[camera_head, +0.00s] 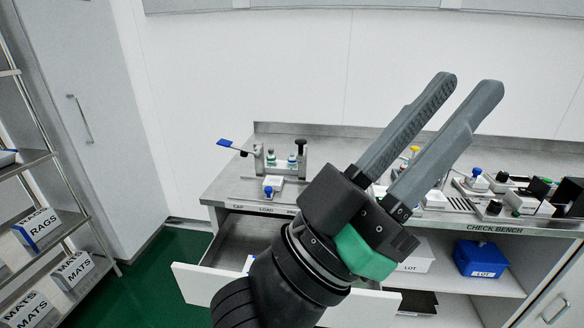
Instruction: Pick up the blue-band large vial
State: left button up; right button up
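My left gripper (467,86) fills the middle of the head view, with its two long grey fingers pointing up and to the right. The fingers are apart and nothing shows between them. Small vials (271,157) stand in a fixture on the left part of the bench, beyond and left of the gripper. Another small vial (292,160) stands beside them. These are too small for me to tell which has a blue band. My gripper hides part of the bench middle. My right gripper is not in view.
The steel bench (228,187) has a partly open drawer (190,279) below its left part. A blue lot box (480,259) and a white lot box (419,260) sit on the shelf beneath. Small devices crowd the bench's right side. A rack (60,235) stands at far left.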

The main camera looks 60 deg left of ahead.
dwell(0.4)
pick_arm(q)
jog(key=o, duration=0.9)
jog(key=shift+r, duration=0.1)
